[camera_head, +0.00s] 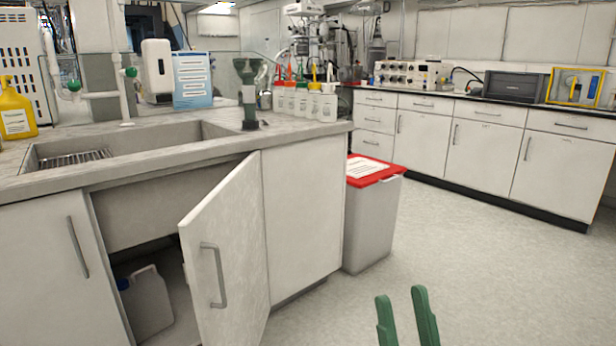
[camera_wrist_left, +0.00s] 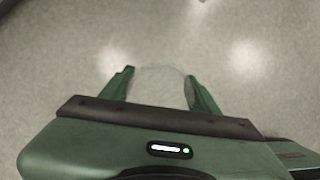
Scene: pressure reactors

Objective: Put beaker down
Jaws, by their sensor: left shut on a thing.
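In the left wrist view a clear glass beaker (camera_wrist_left: 158,90) sits between the two green fingers of my left gripper (camera_wrist_left: 160,75). The gripper is shut on it, with the pale speckled floor behind. The beaker is faint and its contents cannot be made out. My left gripper and the beaker are not in the head view. My right gripper (camera_head: 401,296) shows at the bottom of the head view, its two green fingers apart with nothing visible between them, over the floor.
A bench with a sink (camera_head: 130,145) stands at left; its cabinet door (camera_head: 225,255) hangs open, with a white jug (camera_head: 148,302) inside. Several wash bottles (camera_head: 302,102) stand on its right end. A red-lidded bin (camera_head: 372,215) stands beside it. Floor (camera_head: 500,270) at right is clear.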

